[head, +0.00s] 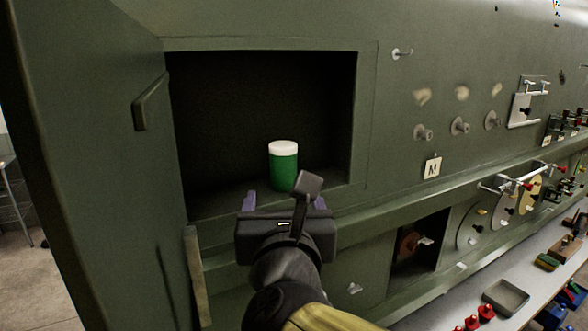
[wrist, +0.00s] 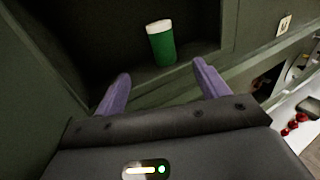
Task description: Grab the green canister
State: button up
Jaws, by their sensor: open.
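The green canister (head: 284,172) has a white lid and stands upright on the floor of an open recess in the green fuselage wall. It also shows in the wrist view (wrist: 162,46), beyond the fingertips and roughly between them. My gripper (head: 285,200) is open and empty, with its two purple fingers apart in front of the recess. In the wrist view the fingers (wrist: 160,72) point toward the canister without touching it. In the head view my gripper hides part of the recess's front edge.
An open door panel (head: 90,150) with a handle stands left of the recess. A ledge (head: 400,212) runs along the wall below it. Knobs and a card marked M (head: 432,168) are to the right. A bench at lower right holds a grey tray (head: 505,297) and red parts.

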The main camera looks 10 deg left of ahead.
aim_at(282, 165)
jog(key=shift+w, duration=0.25)
jog(key=b+x, duration=0.1)
jog(key=x, duration=1.1)
jog(key=shift+w+b, duration=0.15)
jog(key=shift+b, duration=0.2)
jog(key=shift+s, duration=0.2)
jog(key=shift+w, duration=0.1)
